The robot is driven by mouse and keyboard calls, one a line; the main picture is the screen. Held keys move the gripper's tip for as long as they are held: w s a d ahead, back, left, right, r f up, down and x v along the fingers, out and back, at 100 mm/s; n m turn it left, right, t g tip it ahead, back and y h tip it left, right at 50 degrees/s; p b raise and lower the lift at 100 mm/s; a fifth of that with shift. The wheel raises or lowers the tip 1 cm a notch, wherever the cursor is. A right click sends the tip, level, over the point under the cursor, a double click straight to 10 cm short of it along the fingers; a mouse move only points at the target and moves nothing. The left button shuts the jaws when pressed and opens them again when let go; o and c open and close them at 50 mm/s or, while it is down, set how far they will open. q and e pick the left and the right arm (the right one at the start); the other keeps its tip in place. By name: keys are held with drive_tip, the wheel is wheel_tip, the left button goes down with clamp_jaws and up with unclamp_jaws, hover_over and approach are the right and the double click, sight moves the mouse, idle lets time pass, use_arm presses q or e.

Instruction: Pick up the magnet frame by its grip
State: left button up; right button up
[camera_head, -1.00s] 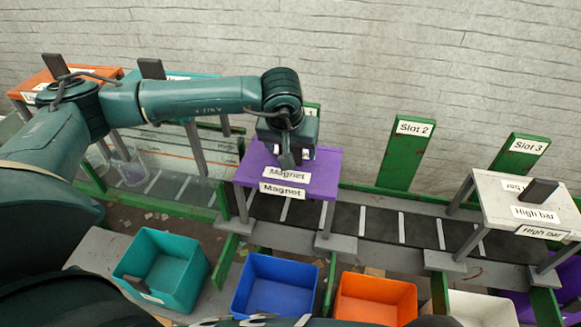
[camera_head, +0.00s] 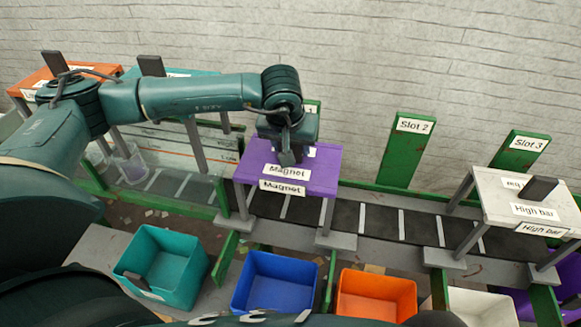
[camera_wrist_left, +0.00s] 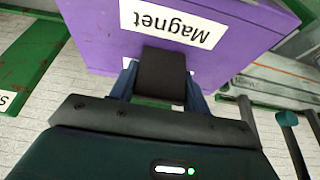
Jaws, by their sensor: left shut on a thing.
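The magnet frame is a purple table-like frame (camera_head: 322,180) on grey legs, labelled "Magnet". It stands astride the belt at slot 1 in the head view. Its purple top (camera_wrist_left: 222,52) also fills the upper part of the left wrist view. Its dark grip (camera_wrist_left: 162,74) stands up from the top, between the fingers. My left gripper (camera_head: 287,158) comes down from above and is shut on that grip. In the head view the gripper mostly hides the grip. My right gripper is not in view.
A white "High bar" frame (camera_head: 486,191) straddles the belt (camera_head: 380,223) at the right. Orange (camera_head: 30,82) and teal frames stand at the back left. Teal (camera_head: 195,262), blue (camera_head: 245,285), orange (camera_head: 376,300) and white bins line the front. The belt near Slot 2 (camera_head: 405,150) carries no frame.

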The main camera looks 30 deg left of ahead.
use_arm(q)
clamp_jaws()
drive_tip(key=shift+r, duration=0.15)
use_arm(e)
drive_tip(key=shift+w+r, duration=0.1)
